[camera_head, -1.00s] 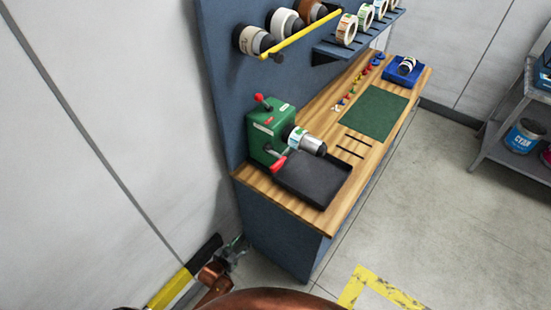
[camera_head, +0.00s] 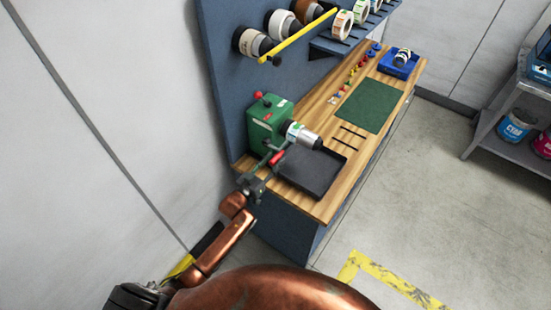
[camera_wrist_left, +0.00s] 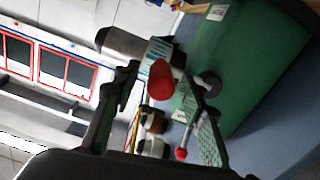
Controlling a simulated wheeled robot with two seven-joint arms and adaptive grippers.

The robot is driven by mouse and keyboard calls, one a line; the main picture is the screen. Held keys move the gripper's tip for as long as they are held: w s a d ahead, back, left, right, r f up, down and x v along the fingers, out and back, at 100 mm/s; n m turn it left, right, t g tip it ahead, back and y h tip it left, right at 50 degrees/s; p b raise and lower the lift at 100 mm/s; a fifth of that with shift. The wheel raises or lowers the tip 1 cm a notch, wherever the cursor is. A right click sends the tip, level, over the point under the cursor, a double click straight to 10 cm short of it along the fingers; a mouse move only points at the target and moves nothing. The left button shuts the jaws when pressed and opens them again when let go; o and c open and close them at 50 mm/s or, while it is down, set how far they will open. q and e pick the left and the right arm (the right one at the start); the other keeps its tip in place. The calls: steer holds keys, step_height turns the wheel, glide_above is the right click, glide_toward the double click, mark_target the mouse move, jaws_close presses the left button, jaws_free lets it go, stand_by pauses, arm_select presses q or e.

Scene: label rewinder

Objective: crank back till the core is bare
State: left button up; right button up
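The green rewinder (camera_head: 264,122) stands at the near end of the bench. A roll with printed labels (camera_head: 293,130) sits on its silver core (camera_head: 309,139); the labels (camera_wrist_left: 157,54) and core (camera_wrist_left: 122,43) also show in the left wrist view. The crank's red handle (camera_head: 277,157) is at the machine's near side. My left gripper (camera_head: 270,154) is at the handle with its fingers apart. In the left wrist view the red handle (camera_wrist_left: 160,79) appears between the open fingers; I cannot tell whether they touch it. My right gripper is not in view.
A black tray (camera_head: 311,174) lies below the core. A red-knobbed lever (camera_head: 258,95) is on top of the machine. A green mat (camera_head: 370,106), a blue tray (camera_head: 397,66) and small coloured pieces lie farther along. Rolls hang on the panel (camera_head: 222,60) above.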

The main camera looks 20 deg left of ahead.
arm_select(q)
steer(key=shift+x, duration=0.85)
steer(key=shift+c, duration=0.4)
jaws_close()
